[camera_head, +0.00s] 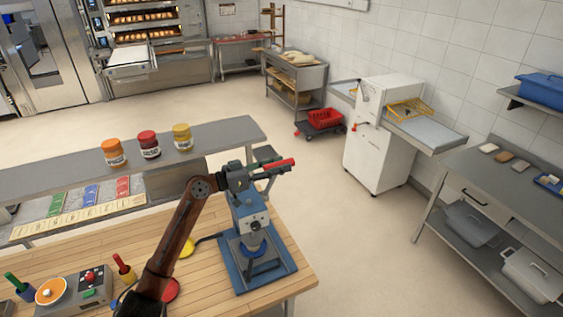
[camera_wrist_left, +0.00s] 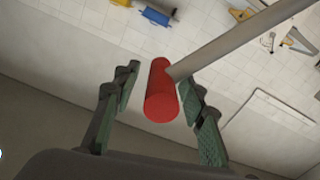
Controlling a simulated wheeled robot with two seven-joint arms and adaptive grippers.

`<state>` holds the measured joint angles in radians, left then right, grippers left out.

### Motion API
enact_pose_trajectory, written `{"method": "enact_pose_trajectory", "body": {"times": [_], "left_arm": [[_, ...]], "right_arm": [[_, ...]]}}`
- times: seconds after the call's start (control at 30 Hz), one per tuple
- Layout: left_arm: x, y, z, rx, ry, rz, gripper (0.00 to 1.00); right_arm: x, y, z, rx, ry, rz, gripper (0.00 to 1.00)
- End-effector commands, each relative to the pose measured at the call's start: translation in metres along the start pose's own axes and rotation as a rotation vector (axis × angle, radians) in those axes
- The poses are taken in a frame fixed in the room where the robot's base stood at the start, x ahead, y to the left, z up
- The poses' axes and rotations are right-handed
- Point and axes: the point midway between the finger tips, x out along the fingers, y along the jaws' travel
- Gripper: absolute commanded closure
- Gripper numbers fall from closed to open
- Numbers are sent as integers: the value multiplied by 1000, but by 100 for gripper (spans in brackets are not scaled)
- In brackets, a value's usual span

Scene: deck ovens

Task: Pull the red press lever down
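The blue press (camera_head: 247,214) stands on its blue base plate at the right end of the wooden bench. Its red lever handle (camera_head: 278,165) sticks out at the top, pointing right. My left gripper (camera_head: 266,164) is at the lever, partly overlapping it. In the left wrist view the red handle (camera_wrist_left: 161,92) lies between the two green-padded fingers of my left gripper (camera_wrist_left: 158,98), with a grey bar running from it to the upper right. The fingers are apart, with a clear gap on the left and a narrower one on the right. My right gripper is not in view.
The wooden bench (camera_head: 215,272) also holds a control box (camera_head: 75,290) and screwdriver-like tools at the left. Three jars, including a red-lidded one (camera_head: 149,144), stand on the grey shelf behind. Open floor lies right of the bench, before a white machine (camera_head: 380,150).

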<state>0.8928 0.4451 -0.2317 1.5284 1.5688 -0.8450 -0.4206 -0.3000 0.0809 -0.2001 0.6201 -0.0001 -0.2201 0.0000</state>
Motion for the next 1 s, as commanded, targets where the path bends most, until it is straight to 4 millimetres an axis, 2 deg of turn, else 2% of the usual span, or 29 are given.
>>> {"method": "enact_pose_trajectory", "body": {"times": [0.13, 0.4, 1.0], "left_arm": [[10, 0, 0, -2, 0, -1, 61], [11, 0, 1, -1, -1, -1, 61], [11, 0, 1, -1, -1, 0, 100]], "right_arm": [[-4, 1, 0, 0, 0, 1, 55], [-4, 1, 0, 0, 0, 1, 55], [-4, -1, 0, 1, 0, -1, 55]]}}
